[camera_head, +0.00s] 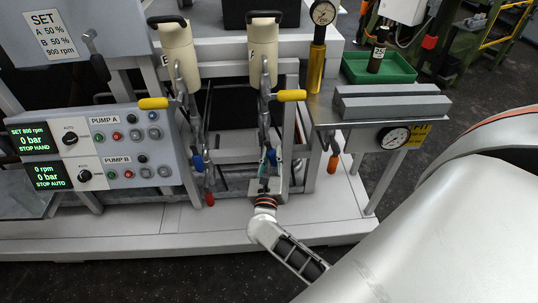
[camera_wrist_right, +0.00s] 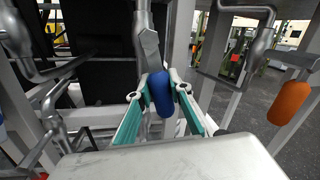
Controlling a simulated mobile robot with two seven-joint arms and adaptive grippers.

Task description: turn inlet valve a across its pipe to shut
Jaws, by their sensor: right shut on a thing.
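Two valves with blue handles sit low on the pipework in the head view. The left blue handle (camera_head: 197,162) is free. My right gripper (camera_head: 267,167) is at the right blue handle (camera_head: 271,156), under the right-hand pump column. In the right wrist view the teal fingers of my right gripper (camera_wrist_right: 161,112) are shut on this blue handle (camera_wrist_right: 161,92), one on each side. Its grey lever (camera_wrist_right: 148,48) runs up from it. No label shows which valve is inlet valve a. My left gripper is not in view.
Yellow handles (camera_head: 153,103) (camera_head: 291,95) stick out above. A red handle (camera_head: 210,199) hangs low at the left, and an orange handle (camera_head: 333,163) hangs at the right. The pump panel (camera_head: 117,170) stands left; a green tray (camera_head: 400,67) lies on the right bench.

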